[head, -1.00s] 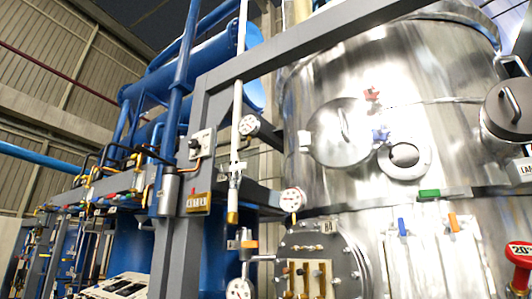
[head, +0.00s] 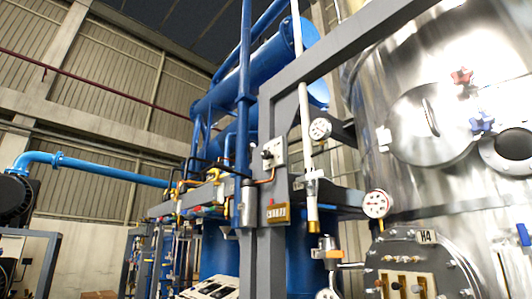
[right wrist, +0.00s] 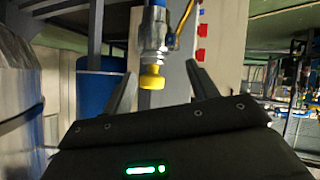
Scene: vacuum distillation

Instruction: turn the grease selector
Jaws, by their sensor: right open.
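A small light box with a dark knob (head: 268,153) is fixed to the grey upright post in the head view. It may be the grease selector, but its markings are too small to read. My right gripper (right wrist: 160,70) shows in the right wrist view with its two dark fingers apart. A yellow-capped fitting (right wrist: 152,78) under a metal valve body shows between the fingers; I cannot tell its distance, and nothing is gripped. Neither gripper shows in the head view, and my left gripper is not seen.
A grey post (head: 270,230) carries a brown counter plate (head: 277,213). A large steel vessel (head: 400,170) with gauges stands at right. Blue pipes (head: 110,170) cross at left. In the right wrist view, a blue drum (right wrist: 100,100) stands left of the fitting.

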